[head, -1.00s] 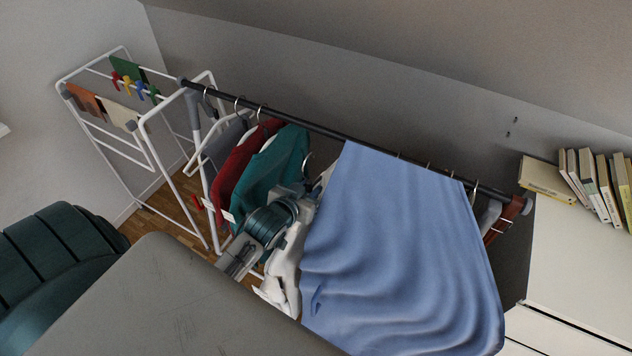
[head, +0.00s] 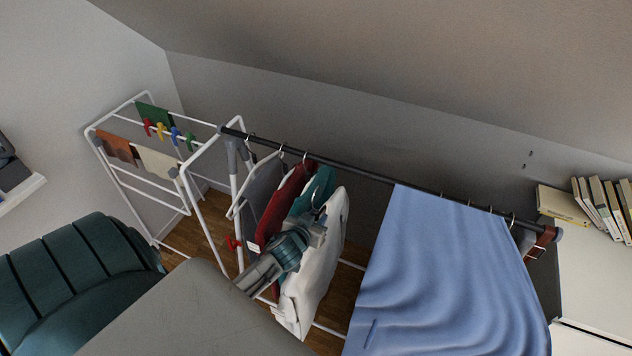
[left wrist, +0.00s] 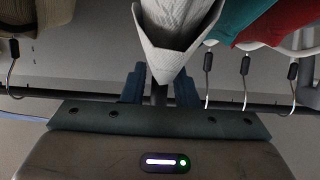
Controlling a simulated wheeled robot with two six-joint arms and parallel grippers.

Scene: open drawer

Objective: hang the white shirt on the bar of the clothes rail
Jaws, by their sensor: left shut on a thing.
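The white shirt (head: 322,268) hangs from my left gripper (head: 316,228), which is shut at its collar and hanger neck. The shirt's hook shows just above the gripper, below and in front of the black bar (head: 362,172); it looks apart from the bar. In the left wrist view the shirt collar (left wrist: 176,28) is at the top middle, with a dark hanger neck between the blue fingers of the left gripper (left wrist: 158,88). The bar (left wrist: 290,100) runs across behind, partly hidden. My right gripper is not in view.
Red (head: 285,200) and teal (head: 317,190) garments hang close left of the shirt. A blue cloth (head: 450,270) covers the bar's right part. A stretch of bar between teal garment and cloth looks free. A white drying rack (head: 150,220) stands left; books (head: 600,210) are at right.

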